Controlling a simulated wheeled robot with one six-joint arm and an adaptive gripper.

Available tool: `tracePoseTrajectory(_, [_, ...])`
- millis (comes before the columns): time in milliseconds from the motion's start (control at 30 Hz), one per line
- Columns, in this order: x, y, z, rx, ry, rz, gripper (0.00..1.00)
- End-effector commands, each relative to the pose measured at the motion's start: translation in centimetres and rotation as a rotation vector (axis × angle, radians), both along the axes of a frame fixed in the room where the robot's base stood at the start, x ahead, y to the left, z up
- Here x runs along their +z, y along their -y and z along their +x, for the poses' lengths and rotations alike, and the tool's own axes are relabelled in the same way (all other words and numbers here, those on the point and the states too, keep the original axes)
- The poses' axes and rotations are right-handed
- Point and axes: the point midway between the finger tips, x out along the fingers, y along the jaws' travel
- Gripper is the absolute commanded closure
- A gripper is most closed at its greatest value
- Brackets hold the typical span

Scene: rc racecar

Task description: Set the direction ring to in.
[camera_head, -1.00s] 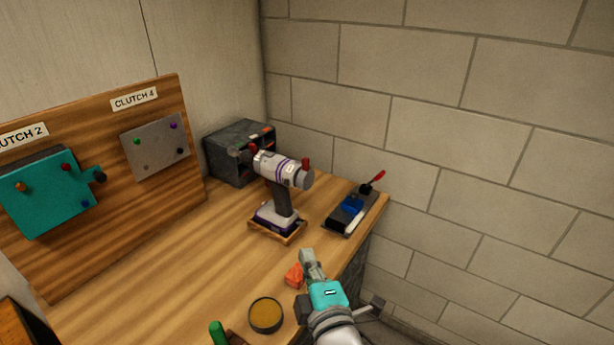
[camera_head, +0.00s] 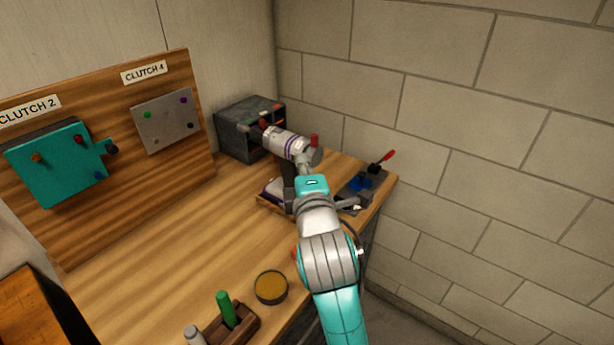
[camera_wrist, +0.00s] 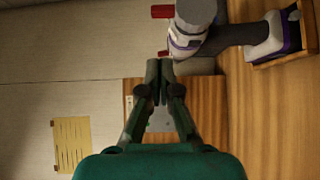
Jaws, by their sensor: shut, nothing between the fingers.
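A white drill-like tool (camera_head: 281,143) with purple bands stands upright on a wooden base (camera_head: 268,203) near the wall corner. Its barrel has a grey end (camera_head: 316,157) with a red peg (camera_head: 314,140) on it, and another red part shows at the far end. In the wrist view the tool (camera_wrist: 186,42) lies sideways at the top, with a red peg (camera_wrist: 162,11) beside its grey end. My gripper (camera_wrist: 159,68) is shut and empty, its tips close by the barrel; contact cannot be told. I cannot read any ring marking.
A dark box (camera_head: 250,125) stands behind the tool. A black tray (camera_head: 362,188) with a red-handled item lies at right by the bench edge. A board (camera_head: 128,178) with clutch panels leans at left. A round tin (camera_head: 270,287) and a wooden holder (camera_head: 230,327) stand in front.

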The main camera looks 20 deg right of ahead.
Motion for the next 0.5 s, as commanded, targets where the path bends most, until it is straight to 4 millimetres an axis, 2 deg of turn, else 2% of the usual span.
tracePoseTrajectory(167, [0.0,0.6,3.3,-0.002,0.000,0.000,1.00])
tracePoseTrajectory(300, [0.0,2.4,4.3,-0.003,0.000,0.001,1.00])
tracePoseTrajectory(500, [0.0,3.5,5.2,-0.001,0.000,0.001,1.00])
